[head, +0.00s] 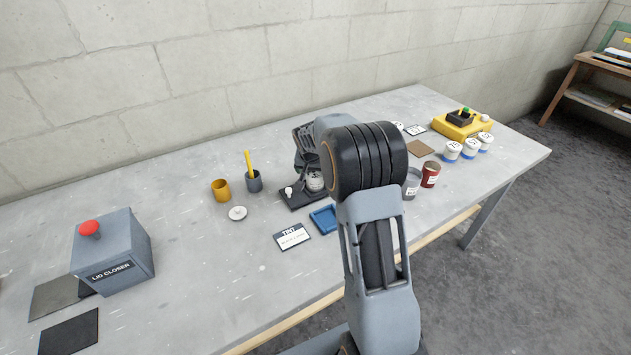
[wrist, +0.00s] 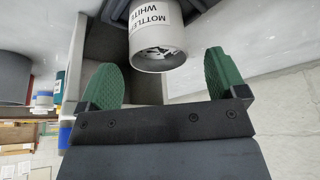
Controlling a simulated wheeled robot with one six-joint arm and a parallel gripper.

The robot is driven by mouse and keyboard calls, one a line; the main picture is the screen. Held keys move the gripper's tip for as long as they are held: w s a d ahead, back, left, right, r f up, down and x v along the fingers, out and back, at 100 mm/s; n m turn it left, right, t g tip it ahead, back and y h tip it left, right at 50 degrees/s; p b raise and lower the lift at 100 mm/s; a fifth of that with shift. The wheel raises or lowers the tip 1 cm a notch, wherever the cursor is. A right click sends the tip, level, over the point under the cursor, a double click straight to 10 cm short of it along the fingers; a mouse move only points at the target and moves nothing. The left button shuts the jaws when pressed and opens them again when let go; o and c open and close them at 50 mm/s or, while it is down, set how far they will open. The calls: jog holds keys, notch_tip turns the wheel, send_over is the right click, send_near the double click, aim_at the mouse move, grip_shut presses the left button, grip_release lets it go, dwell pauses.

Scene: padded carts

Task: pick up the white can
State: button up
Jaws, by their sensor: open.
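The white can (wrist: 160,40), labelled "MOTTLED WHITE", shows in the wrist view at the top centre, with its open end facing the camera and speckled inside. In the head view a can with a white label (head: 315,182), which seems to be the same one, stands on a black base (head: 300,198), partly hidden by my arm. My gripper (wrist: 161,62) has two green padded fingers spread wide, one on each side of the can's open end in the picture, with gaps.
A blue tray (head: 323,219), a TINT card (head: 291,237), a white lid (head: 237,213), an orange cup (head: 221,190) and a dark cup with a yellow stick (head: 253,180) lie nearby. A red can (head: 430,174) and white-and-blue cans (head: 470,148) stand right. The lid closer (head: 115,255) stands left.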

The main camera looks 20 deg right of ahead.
aim_at(316, 176)
jog(key=shift+p+x, duration=0.35)
jog(key=shift+x, duration=2.25)
jog(key=shift+s, duration=0.1)
jog(key=shift+c, duration=0.2)
jog(key=c, duration=1.1)
jog(key=shift+r, duration=0.1)
